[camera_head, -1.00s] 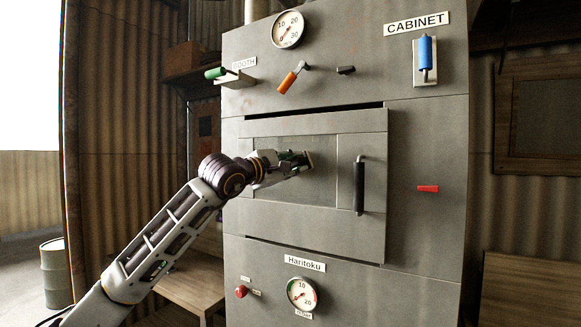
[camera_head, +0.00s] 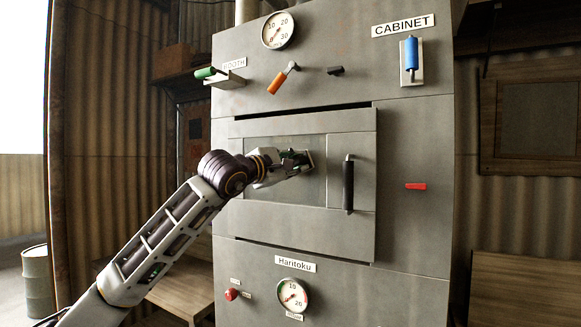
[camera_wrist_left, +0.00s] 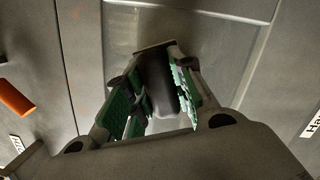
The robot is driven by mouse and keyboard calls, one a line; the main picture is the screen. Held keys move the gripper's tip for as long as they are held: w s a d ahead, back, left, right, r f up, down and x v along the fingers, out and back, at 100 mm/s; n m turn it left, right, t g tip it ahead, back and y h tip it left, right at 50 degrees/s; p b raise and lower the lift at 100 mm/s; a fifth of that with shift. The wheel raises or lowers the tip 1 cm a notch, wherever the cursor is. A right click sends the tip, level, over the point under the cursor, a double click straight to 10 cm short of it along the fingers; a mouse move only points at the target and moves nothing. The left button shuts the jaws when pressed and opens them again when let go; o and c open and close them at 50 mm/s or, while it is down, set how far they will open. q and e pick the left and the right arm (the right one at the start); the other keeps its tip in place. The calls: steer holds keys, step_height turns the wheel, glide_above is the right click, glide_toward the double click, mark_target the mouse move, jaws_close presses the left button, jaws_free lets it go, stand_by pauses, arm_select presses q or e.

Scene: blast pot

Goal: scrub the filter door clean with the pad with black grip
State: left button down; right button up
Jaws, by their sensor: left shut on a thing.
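The filter door (camera_head: 346,230) is a grey panel on the front of the grey cabinet, with a recessed middle pane and a black vertical handle (camera_head: 348,184) on its right. It looks shut. My left gripper (camera_head: 298,163) is at the middle pane, shut on the pad with black grip. In the left wrist view the green-lined fingers (camera_wrist_left: 155,95) close around the black grip (camera_wrist_left: 156,80). The pad's flat edge shows beyond the fingertips, at the door surface; whether it presses on it I cannot tell. My right gripper is not in view.
Above the door are a gauge (camera_head: 278,30), a green-handled lever (camera_head: 205,73), an orange lever (camera_head: 282,79) and a blue-handled switch (camera_head: 410,56). A red tab (camera_head: 415,186) sits right of the door. A red button (camera_head: 231,294) and lower gauge (camera_head: 292,294) are below.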

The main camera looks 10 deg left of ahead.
arm_select(q)
steer(key=shift+a, duration=0.1)
stand_by(0.3)
steer(key=shift+w+a, duration=0.15)
steer(key=shift+a, duration=0.05)
steer(key=shift+a, duration=0.2)
steer(key=shift+w+a, duration=0.25)
steer(key=shift+a, duration=0.35)
steer(key=shift+w+a, duration=0.2)
steer(key=shift+a, duration=0.35)
steer(key=shift+a, duration=0.1)
steer(key=shift+w+a, duration=0.25)
steer(key=shift+a, duration=0.4)
steer(key=shift+w+a, duration=0.25)
steer(key=shift+a, duration=0.4)
steer(key=shift+a, duration=0.15)
